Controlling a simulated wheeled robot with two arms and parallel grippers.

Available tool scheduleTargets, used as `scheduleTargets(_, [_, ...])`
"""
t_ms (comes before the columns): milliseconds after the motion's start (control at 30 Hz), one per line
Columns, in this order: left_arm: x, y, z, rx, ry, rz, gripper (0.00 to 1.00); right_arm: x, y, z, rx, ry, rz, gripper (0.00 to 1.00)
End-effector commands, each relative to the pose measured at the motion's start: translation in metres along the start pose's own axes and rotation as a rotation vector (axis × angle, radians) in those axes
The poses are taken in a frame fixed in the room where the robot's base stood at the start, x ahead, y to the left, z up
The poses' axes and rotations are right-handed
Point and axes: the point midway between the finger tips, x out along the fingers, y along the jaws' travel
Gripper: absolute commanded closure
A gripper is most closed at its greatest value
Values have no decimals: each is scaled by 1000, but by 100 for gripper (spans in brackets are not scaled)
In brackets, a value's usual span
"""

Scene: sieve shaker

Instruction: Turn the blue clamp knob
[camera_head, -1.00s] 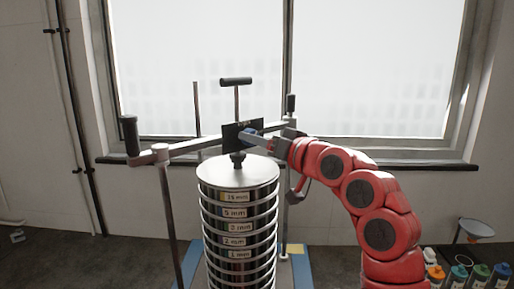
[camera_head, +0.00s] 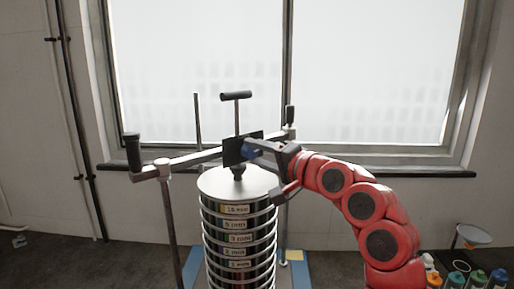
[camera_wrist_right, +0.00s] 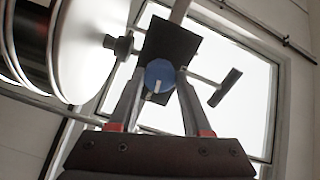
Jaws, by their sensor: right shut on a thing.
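The blue clamp knob (camera_head: 250,149) sits at the front of a dark plate (camera_head: 232,152) on the shaker's crossbar. In the right wrist view the knob (camera_wrist_right: 159,77) is round with a white mark, between the two fingers. My right gripper (camera_head: 256,148) comes in from the right and is shut on the knob. In the right wrist view its fingertips (camera_wrist_right: 158,80) lie either side of the knob. The sieve stack (camera_head: 238,225) stands upright below the crossbar, with a lid on top. My left gripper is not in view.
A black T-handle (camera_head: 236,96) rises above the crossbar. Black grips stand at the crossbar's left (camera_head: 133,153) and right (camera_head: 290,115) ends. Several bottles (camera_head: 478,279) and a funnel (camera_head: 470,236) stand at lower right. A window is behind.

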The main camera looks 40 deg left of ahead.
Motion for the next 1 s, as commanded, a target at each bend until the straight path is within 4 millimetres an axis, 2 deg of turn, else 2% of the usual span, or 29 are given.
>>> scheduleTargets(333, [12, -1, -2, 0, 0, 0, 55, 0, 1, -2, 133, -3, 1, 100])
scheduleTargets(867, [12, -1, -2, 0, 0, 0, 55, 0, 2, -1, 154, -4, 0, 100])
scheduleTargets(900, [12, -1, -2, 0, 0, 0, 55, 0, 2, -1, 154, -4, 0, 46])
scheduleTargets(1000, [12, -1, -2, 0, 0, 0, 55, 0, 1, -1, 154, -4, 0, 28])
